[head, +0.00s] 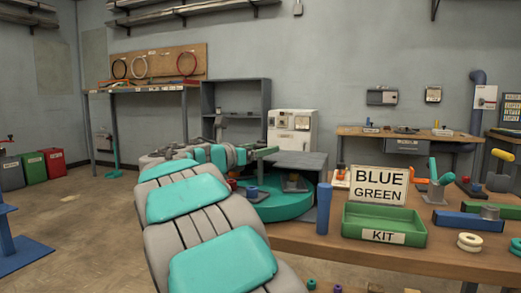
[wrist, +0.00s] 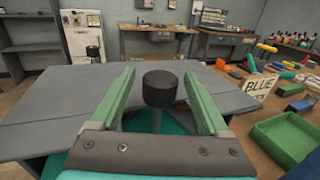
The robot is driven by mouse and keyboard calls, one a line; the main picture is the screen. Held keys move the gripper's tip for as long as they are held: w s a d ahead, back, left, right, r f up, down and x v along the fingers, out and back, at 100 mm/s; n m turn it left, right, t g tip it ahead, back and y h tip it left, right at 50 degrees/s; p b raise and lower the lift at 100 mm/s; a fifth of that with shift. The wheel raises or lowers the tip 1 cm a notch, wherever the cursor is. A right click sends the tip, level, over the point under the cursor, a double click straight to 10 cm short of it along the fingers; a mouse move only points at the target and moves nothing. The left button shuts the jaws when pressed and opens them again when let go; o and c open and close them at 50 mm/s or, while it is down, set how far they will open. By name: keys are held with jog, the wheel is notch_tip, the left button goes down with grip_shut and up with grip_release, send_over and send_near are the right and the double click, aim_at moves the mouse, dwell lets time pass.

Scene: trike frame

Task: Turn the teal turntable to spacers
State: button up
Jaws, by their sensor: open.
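The teal turntable (head: 285,207) sits on the wooden workbench, partly hidden behind my arm in the head view. Its teal surface also shows low in the wrist view (wrist: 60,165). Grey flat panels (head: 302,160) stand above it; they spread to both sides in the wrist view (wrist: 225,100). A dark round knob (wrist: 160,88) on a thin post stands between the two green fingers of my gripper (wrist: 160,75). The gripper is open, with a gap on each side of the knob. In the head view my gripper (head: 264,152) is small at the panels' left edge. I cannot read a spacers label.
On the bench right of the turntable are a blue cylinder (head: 323,208), a BLUE GREEN sign (head: 379,185) and a green KIT tray (head: 384,224). A white cabinet (head: 292,130) and another bench (head: 405,140) stand behind. Open floor lies at left.

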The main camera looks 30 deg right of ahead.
grip_shut()
dwell(0.5)
dwell(0.8)
